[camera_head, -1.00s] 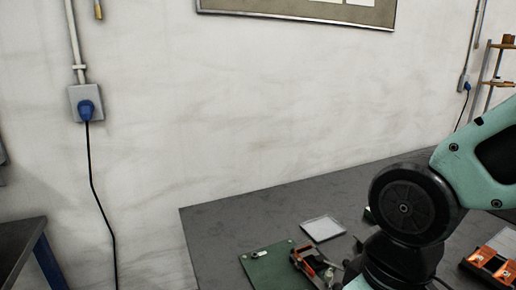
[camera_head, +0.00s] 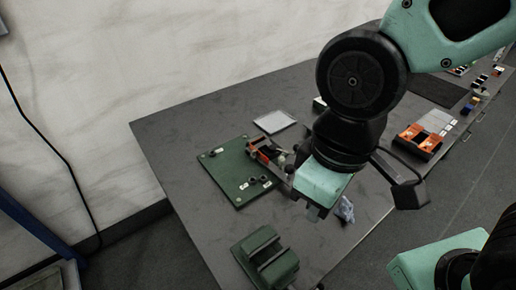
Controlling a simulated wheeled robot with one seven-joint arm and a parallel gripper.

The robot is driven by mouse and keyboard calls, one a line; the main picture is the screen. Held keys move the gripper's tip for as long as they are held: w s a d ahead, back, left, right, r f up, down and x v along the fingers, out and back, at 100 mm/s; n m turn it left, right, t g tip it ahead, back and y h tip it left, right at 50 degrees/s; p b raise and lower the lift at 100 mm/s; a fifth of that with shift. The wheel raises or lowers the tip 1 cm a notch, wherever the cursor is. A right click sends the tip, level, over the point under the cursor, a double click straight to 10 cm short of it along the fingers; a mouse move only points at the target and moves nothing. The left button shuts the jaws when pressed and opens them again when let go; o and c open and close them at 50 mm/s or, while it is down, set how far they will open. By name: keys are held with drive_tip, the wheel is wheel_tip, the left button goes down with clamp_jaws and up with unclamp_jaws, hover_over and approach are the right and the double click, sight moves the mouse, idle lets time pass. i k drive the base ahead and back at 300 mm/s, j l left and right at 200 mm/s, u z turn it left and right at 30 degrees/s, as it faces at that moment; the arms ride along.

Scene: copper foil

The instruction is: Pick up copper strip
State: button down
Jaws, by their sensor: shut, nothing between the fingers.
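My gripper (camera_head: 316,212) hangs below its teal wrist housing over the right part of the dark worktable (camera_head: 185,135). Its small dark fingers point down and are shut, with nothing seen between them. No copper strip can be made out for certain. A green board (camera_head: 225,180) lies left of my gripper and carries small dark parts and white labels. An orange-and-dark device (camera_head: 262,150) stands at the board's right edge, partly hidden behind my wrist.
A green slotted block (camera_head: 265,258) stands at the table's front edge. A pale square plate (camera_head: 275,122) lies behind the board. A crumpled bluish piece (camera_head: 345,209) lies right of my gripper. An orange tray (camera_head: 418,140) stands farther right. The table's left part is clear.

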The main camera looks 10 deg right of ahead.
sight(266, 160)
drive_tip(key=i+l+u, duration=0.15)
drive_tip(key=l+u, duration=0.65)
drive_tip(key=i+l+u, duration=0.1)
drive_tip(key=l+u, duration=0.3)
drive_tip(key=j, duration=0.1)
